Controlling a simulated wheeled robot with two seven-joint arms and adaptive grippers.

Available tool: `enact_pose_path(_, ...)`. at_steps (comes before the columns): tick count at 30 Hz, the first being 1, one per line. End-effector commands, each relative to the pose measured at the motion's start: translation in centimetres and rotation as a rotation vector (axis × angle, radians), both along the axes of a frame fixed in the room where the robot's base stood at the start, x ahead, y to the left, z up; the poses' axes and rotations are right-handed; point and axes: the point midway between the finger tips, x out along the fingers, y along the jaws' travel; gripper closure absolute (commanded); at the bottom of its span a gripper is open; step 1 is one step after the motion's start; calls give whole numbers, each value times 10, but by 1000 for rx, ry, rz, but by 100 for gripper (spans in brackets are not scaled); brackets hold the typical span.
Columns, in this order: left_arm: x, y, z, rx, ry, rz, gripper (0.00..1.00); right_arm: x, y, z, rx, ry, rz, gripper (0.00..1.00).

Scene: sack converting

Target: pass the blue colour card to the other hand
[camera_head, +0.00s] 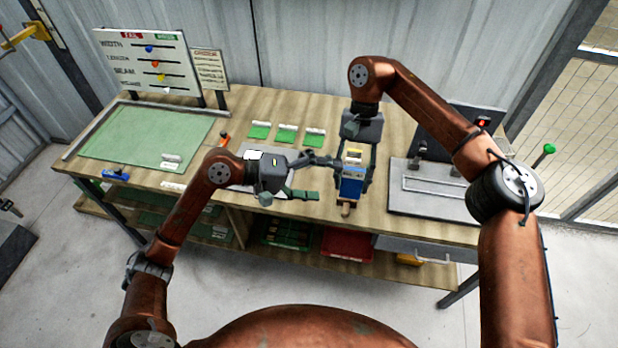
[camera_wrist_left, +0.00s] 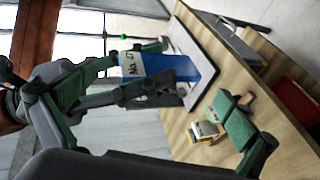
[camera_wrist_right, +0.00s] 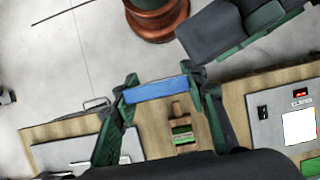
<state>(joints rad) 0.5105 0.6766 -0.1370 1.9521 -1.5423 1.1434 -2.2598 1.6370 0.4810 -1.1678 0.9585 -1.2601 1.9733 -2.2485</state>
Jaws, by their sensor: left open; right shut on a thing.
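The blue colour card (camera_head: 351,187) has a pale label strip and is held above the bench's front part. My right gripper (camera_head: 354,178) is shut on it, with a finger at each side edge. In the right wrist view the card (camera_wrist_right: 156,89) spans edge-on between the fingertips. My left gripper (camera_head: 317,178) is open and empty, just left of the card, fingers pointing toward it. In the left wrist view the card (camera_wrist_left: 190,68) shows its label, partly hidden by my right gripper's finger. The left gripper appears apart from the card.
A small block with a wooden handle (camera_wrist_right: 181,130) lies on the bench below the card. A grey plate device (camera_head: 430,200) stands right. Several green cards with white labels (camera_head: 286,134) lie behind. A green mat (camera_head: 140,135) and sign board (camera_head: 148,62) are left.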

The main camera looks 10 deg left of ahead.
Motion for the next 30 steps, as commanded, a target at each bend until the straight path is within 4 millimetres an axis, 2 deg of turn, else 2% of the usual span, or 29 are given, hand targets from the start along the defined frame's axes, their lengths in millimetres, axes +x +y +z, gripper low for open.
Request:
enact_pose_path(3,6,-20,-6,-4,2,-3,0,0,0,0,0,0,0,77)
enact_pose_path(9,13,-41,-14,-4,0,-1,0,0,0,0,0,0,0,77)
enact_pose_path(22,16,-48,-17,-1,1,0,0,0,0,0,0,0,0,77)
enact_pose_path(30,16,-48,-17,-2,0,0,19,0,1,0,1,0,1,77)
